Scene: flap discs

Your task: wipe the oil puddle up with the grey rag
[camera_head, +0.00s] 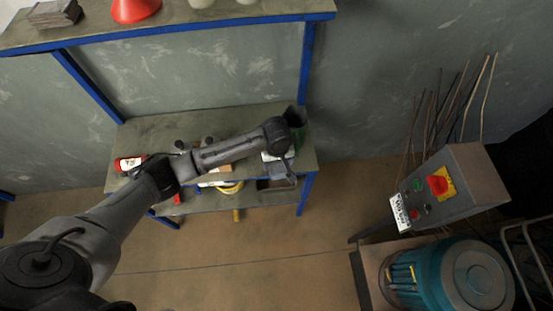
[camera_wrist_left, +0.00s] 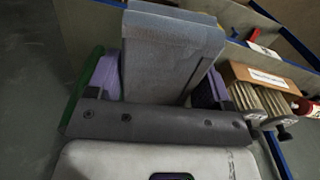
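My left gripper (camera_wrist_left: 157,85) is in the left wrist view, its purple pads on either side of a folded grey cloth, the grey rag (camera_wrist_left: 168,52). The rag fills the gap and appears pinched between the pads. In the head view the left gripper (camera_head: 279,160) is at the right end of the workbench, near its front edge, and a grey piece at its tip (camera_head: 284,179) looks like the same rag. I cannot make out an oil puddle in either view. My right gripper is not in view.
The blue-framed workbench (camera_head: 145,136) stands against the wall. A green bin (camera_head: 297,117) is close beside the left gripper. A control box (camera_head: 455,185) and teal motor (camera_head: 450,275) are right; the middle floor (camera_head: 250,255) is clear.

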